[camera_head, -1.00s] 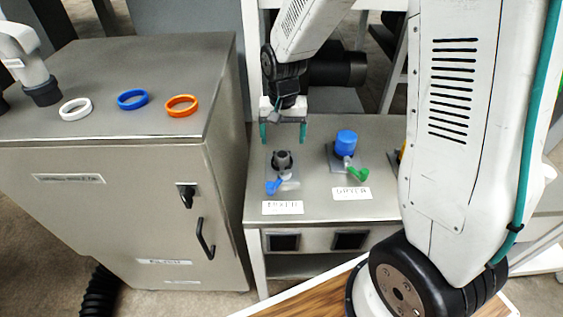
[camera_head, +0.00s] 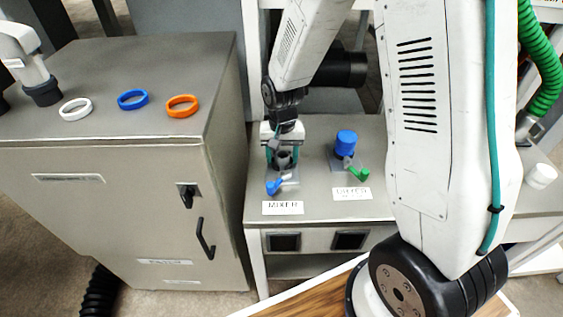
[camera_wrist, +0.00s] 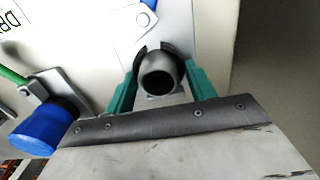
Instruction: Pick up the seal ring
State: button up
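Three rings lie flat on the grey cabinet top in the head view: a white ring (camera_head: 76,109), a blue ring (camera_head: 133,100) and an orange ring (camera_head: 182,106). Which one is the seal ring cannot be told. My gripper (camera_head: 283,160) is well to their right, lowered over the dark fitting at the mixer station. No ring shows in the wrist view.
The mixer fitting has a blue lever (camera_head: 275,187). Beside it stands a blue-capped fitting (camera_head: 346,143) with a green lever (camera_head: 358,174). Both are on the lower grey bench (camera_head: 318,205). A grey cabinet (camera_head: 110,200) with a black handle stands left. A white cup-like piece (camera_head: 541,176) is at right.

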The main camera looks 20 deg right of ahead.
notch_tip(320, 180, up, 10)
dwell(0.6)
